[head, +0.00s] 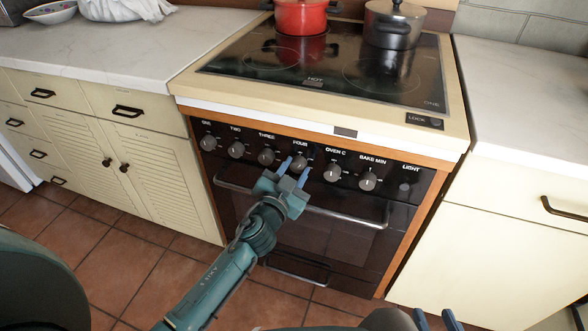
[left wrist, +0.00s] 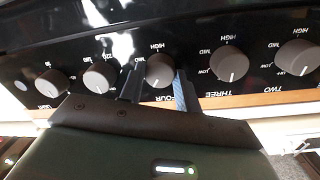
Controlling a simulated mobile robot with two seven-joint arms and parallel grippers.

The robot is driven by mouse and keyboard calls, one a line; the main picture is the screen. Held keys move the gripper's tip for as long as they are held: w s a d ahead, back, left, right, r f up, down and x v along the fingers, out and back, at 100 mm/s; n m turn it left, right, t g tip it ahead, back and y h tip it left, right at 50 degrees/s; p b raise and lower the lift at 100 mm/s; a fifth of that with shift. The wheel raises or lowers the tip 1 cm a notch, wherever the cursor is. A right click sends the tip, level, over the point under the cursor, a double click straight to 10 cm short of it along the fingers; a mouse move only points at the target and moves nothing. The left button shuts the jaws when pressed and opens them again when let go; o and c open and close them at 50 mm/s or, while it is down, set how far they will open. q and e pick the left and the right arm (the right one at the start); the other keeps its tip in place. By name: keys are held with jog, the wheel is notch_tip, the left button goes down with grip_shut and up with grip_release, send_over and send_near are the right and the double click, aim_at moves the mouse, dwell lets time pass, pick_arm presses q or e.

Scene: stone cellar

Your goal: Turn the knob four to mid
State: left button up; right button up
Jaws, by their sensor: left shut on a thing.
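Knob four (head: 298,164) is a grey round knob on the oven's black front panel, under the label FOUR. My left gripper (head: 293,167) reaches up to it, with one blue finger on each side. In the left wrist view, which is upside down, knob four (left wrist: 159,70) sits between the two fingers (left wrist: 156,88), and they are shut on it. Its white mark seems to point towards the FOUR label, with MID and HIGH on the other side. My right gripper (head: 436,320) shows only its two fingertips at the bottom edge, apart and empty.
Knob three (head: 266,157) and the oven knob (head: 332,173) flank knob four closely. The oven handle (head: 300,205) runs just below my left gripper. A red pot (head: 301,17) and a dark pot (head: 393,26) stand on the hob above.

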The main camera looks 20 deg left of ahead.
pick_arm(q)
jog(key=shift+m, duration=1.4)
jog(key=m, duration=0.3)
jog(key=shift+d+y+p, duration=0.1)
jog(key=shift+y+p, duration=0.2)
jog(key=m, duration=0.7)
jog(key=shift+y, duration=0.3)
jog(key=shift+m, duration=1.5)
pick_arm(e)
jog(key=shift+w+a+r, duration=0.1)
jog(key=shift+w+a, duration=0.2)
jog(key=shift+w, duration=0.05)
pick_arm(q)
jog(key=shift+d+f, duration=0.1)
jog(key=o, duration=1)
